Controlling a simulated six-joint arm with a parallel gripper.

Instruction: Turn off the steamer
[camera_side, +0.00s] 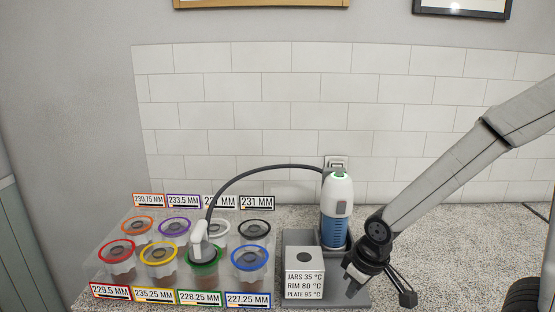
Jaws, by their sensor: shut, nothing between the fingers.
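The steamer (337,203) stands upright at the back of a grey tray (359,295), with a white upper body and a blue lower part. A green light glows on its top. A dark hose (262,169) arches left from it to a white steam head (200,238), which is at the green-rimmed jar (204,264); whether they touch is unclear. My gripper (353,284) is shut and empty, pointing down over the tray's right part, in front and to the right of the steamer and below its top. A wall outlet (337,161) shows behind the steamer.
Several jars with coloured rims, including red (117,252), yellow (159,252) and blue (249,258), stand in a clear rack at left with millimetre labels. A white block (304,282) with a temperature sign stands left of my gripper.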

